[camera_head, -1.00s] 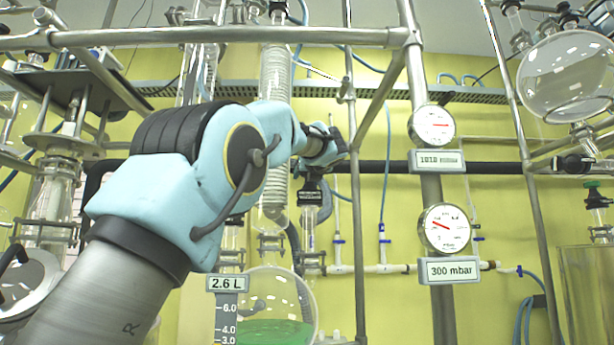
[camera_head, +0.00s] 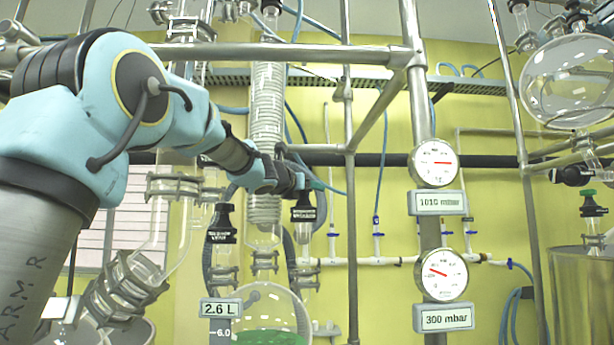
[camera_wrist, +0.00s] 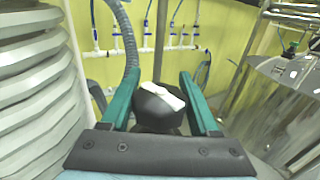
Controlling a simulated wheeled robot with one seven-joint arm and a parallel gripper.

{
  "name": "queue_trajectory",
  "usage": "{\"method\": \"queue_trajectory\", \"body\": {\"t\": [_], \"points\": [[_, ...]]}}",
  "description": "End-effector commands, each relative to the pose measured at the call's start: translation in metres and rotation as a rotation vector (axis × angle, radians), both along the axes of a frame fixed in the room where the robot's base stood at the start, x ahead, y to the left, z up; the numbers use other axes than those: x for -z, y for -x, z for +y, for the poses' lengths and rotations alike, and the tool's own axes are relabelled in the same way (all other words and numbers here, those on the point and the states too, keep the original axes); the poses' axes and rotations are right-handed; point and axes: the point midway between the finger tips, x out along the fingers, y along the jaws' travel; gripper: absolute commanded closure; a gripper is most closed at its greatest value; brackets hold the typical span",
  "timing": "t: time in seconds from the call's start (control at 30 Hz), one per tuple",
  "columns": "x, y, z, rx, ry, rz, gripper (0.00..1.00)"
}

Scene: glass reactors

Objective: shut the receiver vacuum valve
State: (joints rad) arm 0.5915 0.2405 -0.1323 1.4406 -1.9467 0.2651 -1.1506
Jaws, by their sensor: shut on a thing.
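A black valve knob (camera_wrist: 150,112) with a white bar on its top sits between the teal fingers of my gripper (camera_wrist: 158,84) in the wrist view. My gripper is shut on this knob from its sides. In the head view my gripper (camera_head: 298,182) is at the top of a valve (camera_head: 304,212) with a black label on a glass neck, right of the coiled condenser. The label is too small to read, and my gripper hides most of the knob. The round receiver flask (camera_head: 268,305) with green liquid is below, partly cut off.
The coiled condenser (camera_head: 266,110) is close beside my arm. A metal post carries two gauges, marked 1010 mbar (camera_head: 435,163) and 300 mbar (camera_head: 443,275). A horizontal rail (camera_head: 290,53) crosses above.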

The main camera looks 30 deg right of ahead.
Motion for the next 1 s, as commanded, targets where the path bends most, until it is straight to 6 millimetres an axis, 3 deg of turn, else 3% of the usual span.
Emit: {"method": "queue_trajectory", "body": {"t": [0.3,0.77,0.8,0.9,1.0], "points": [[-0.0012,0.0025,-0.0018,0.098,0.001,0.001,0.94],[-0.0005,0.0032,-0.0022,0.112,0.002,-0.001,0.94],[-0.0005,0.0032,-0.0023,0.112,0.002,-0.001,0.36],[-0.0005,0.0032,-0.0023,0.111,0.002,-0.001,0.26],[-0.0004,0.0030,-0.0022,0.111,0.002,-0.001,0.26]]}}
